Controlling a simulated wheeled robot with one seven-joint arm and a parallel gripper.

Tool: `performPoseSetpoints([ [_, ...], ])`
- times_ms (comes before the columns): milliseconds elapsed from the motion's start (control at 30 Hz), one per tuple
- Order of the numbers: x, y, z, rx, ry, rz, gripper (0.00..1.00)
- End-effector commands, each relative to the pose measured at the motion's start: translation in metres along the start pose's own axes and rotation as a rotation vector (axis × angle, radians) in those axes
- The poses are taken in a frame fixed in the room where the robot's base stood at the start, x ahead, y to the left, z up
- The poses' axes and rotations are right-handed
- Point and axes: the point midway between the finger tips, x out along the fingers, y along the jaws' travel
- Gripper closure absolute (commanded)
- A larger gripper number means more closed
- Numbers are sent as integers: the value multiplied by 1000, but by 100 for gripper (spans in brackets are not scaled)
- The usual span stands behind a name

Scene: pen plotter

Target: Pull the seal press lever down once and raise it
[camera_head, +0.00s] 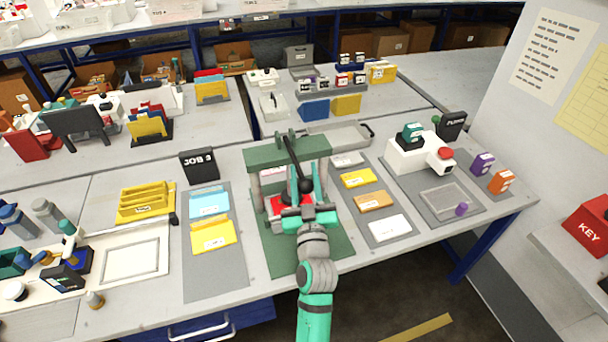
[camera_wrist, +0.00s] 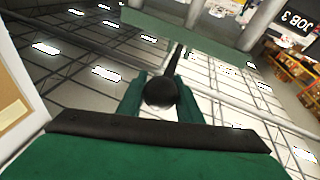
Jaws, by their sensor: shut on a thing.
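The seal press (camera_head: 262,158) is a green frame with a green base mat, in the middle of the table in the head view. Its black lever (camera_head: 291,155) slants from the top beam down toward my arm and ends in a round black knob (camera_head: 305,186). My gripper (camera_head: 306,190) is at the front of the press, shut on the lever knob. In the wrist view the knob (camera_wrist: 160,91) sits between my two green fingers, with the dark lever rod running up behind it to the green beam (camera_wrist: 190,33). A red and white part (camera_head: 274,207) lies under the press, partly hidden.
Left of the press is a grey mat with blue and yellow cards (camera_head: 212,236) and a black JOB 3 sign (camera_head: 199,165). To the right are a tray of cards (camera_head: 388,228) and a white machine with a red button (camera_head: 445,153). Several table items stand close on both sides.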

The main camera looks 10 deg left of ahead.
Motion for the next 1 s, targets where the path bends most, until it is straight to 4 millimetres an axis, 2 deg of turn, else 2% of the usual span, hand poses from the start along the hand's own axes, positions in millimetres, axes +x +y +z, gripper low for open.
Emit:
performPoseSetpoints([
  [33,-2,8,9,-10,-17,12,100],
  [100,-2,8,9,-10,-17,12,100],
  [133,-2,8,8,-10,-17,13,61],
  [200,-1,8,8,-9,-15,12,50],
  [500,-1,4,4,-3,-7,6,50],
  [633,-9,3,4,-2,-7,5,50],
  [1000,-68,3,4,-2,-9,7,50],
])
